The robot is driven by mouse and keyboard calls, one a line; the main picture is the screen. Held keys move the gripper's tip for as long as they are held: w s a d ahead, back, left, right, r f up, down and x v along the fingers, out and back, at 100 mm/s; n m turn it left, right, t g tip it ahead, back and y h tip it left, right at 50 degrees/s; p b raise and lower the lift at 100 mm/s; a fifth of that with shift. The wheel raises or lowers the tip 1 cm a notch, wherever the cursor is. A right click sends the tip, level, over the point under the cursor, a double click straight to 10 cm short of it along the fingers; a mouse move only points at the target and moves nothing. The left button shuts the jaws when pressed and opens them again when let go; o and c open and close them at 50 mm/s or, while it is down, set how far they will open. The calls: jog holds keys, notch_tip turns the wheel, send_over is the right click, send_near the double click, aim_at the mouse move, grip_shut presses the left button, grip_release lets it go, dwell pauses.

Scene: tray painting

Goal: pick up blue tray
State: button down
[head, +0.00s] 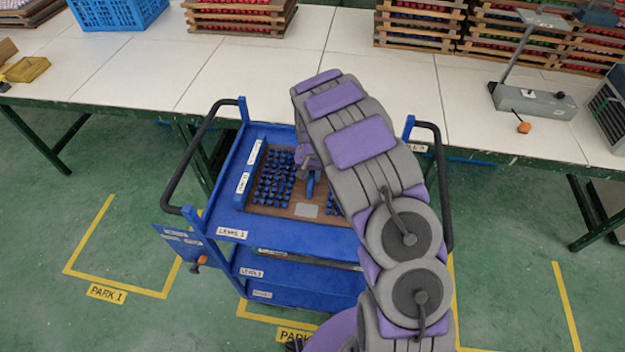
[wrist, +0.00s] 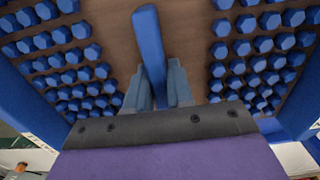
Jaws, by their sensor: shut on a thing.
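The blue tray (head: 285,210) is a brown board with rows of blue pieces, on the top level of the blue cart. In the wrist view its brown board (wrist: 112,30) fills the view, with blue pieces on both sides. A blue upright handle (wrist: 149,50) stands in its middle. My gripper (wrist: 155,82) is shut on this handle, one finger on each side. In the head view my gripper (head: 311,178) is over the tray's middle, and my arm hides the tray's right part. I cannot tell whether the tray is clear of the cart.
The blue cart (head: 230,222) has black side handles (head: 190,155) and lower levels. Behind it is a long white table (head: 240,75) with stacked wooden trays (head: 420,25), a blue crate (head: 118,12) and a grey device (head: 535,101). Green floor with yellow markings is clear at left.

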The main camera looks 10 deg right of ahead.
notch_tip(320, 180, up, 10)
jog(key=shift+p, duration=1)
jog(key=shift+r, duration=0.1)
notch_tip(320, 180, up, 9)
jog(key=p, duration=0.4)
send_over(312, 172)
jog(key=shift+s, duration=0.15)
